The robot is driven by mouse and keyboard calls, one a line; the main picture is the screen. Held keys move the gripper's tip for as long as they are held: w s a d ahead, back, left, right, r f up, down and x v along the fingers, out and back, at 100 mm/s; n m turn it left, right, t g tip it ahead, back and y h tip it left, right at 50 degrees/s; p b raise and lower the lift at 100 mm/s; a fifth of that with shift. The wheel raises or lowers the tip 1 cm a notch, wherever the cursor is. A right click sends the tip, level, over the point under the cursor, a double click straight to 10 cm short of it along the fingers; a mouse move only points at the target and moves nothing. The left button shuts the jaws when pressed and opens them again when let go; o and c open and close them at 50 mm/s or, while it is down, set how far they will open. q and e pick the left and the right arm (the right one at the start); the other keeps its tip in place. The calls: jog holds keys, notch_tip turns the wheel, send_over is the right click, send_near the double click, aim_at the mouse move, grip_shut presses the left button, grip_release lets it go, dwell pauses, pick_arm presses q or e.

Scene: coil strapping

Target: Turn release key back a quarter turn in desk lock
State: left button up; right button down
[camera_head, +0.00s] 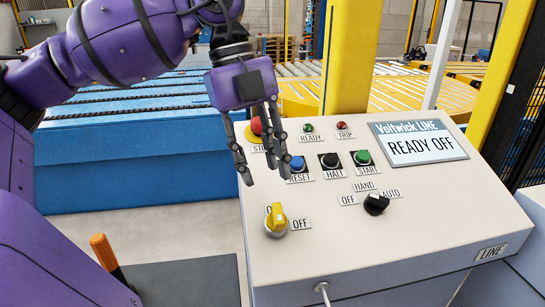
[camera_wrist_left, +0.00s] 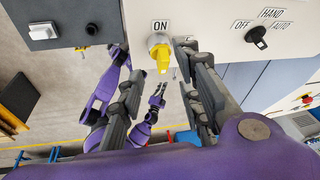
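A yellow key-shaped knob (camera_head: 276,217) stands in a round metal collar at the near left of the sloping desk, between ON and OFF labels. It looks like the release key in its lock. My left gripper (camera_head: 263,176) is open and empty above the desk, just beyond the key, fingers pointing down. In the left wrist view, the key (camera_wrist_left: 160,52) shows beyond the open fingers, between their tips and touching neither. Part of my right arm shows lower in that view with its small gripper (camera_wrist_left: 160,92); its opening is unclear.
The desk (camera_head: 400,235) carries a red stop button (camera_head: 257,125), blue, black and green buttons, two lamps, a black selector (camera_head: 376,204) and a READY OFF screen (camera_head: 418,146). A metal rod (camera_head: 322,292) sticks out of its front. An orange-handled item (camera_head: 103,250) stands left.

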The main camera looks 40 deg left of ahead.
aim_at(273, 206)
pick_arm(q)
jog(key=shift+s+d+f, duration=0.2)
jog(key=shift+d+f, duration=0.25)
jog(key=shift+f, duration=0.1)
jog(key=shift+s+d+f, duration=0.2)
jog(key=shift+d+f, duration=0.25)
jog(key=shift+f, duration=0.05)
jog(key=x, duration=0.3)
jog(key=shift+w+a+f, duration=0.15)
jog(key=shift+w+f, duration=0.05)
jog(key=shift+f, duration=0.2)
jog(key=shift+x, duration=0.75)
pick_arm(e)
jog(key=shift+s+d+f, duration=0.15)
jog(key=shift+s+d, duration=0.05)
jog(key=shift+d, duration=0.1)
pick_arm(q)
jog(key=shift+c, duration=0.4)
jog(key=c, duration=0.7)
grip_shut()
pick_arm(e)
jog(key=shift+w, duration=0.1)
